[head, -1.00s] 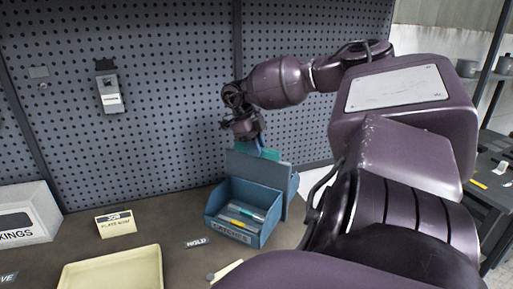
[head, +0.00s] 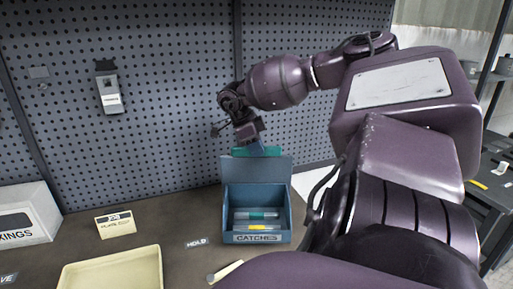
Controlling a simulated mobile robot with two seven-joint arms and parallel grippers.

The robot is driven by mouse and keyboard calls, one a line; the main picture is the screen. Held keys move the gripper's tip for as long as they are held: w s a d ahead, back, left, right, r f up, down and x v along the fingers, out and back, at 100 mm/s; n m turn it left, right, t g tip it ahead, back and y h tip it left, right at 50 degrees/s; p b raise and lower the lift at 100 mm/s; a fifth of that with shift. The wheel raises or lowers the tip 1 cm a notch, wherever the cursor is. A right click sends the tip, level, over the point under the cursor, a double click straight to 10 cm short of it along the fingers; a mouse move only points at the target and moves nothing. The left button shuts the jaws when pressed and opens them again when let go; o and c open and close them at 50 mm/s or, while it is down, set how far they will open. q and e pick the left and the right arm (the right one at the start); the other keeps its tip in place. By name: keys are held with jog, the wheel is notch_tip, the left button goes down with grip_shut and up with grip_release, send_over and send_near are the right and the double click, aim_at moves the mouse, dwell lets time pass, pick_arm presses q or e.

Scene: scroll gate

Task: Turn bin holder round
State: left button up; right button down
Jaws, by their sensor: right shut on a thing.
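The blue bin holder (head: 257,170) stands on the bench against the pegboard, upright, with a tall back panel. Its open front tray, labelled CATCHES (head: 258,238), faces me nearly straight on. A green-banded item (head: 257,214) and a yellow-banded item (head: 258,227) lie inside it. My right gripper (head: 252,143) reaches down from above, behind the back panel, and is shut on the holder near a green piece (head: 271,151) at its top edge. The panel partly hides the fingertips. My left gripper is not in view.
A HOLD label (head: 197,243) lies left of the holder. A cream tray (head: 112,270), a small sign (head: 115,224) and a white box (head: 28,214) stand further left. A pale rod-like item (head: 226,271) lies in front. My right arm fills the right side.

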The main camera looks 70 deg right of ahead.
jog(key=shift+r+n+t+h, duration=0.1)
jog(key=shift+n+t+h, duration=0.4)
jog(key=shift+n, duration=1.6)
jog(key=c, duration=1)
grip_release()
jog(key=shift+c, duration=0.2)
jog(key=b+v, duration=0.1)
jog(key=v, duration=0.9)
jog(key=shift+a+r, duration=0.15)
jog(key=shift+r, duration=0.15)
jog(key=shift+w, duration=0.1)
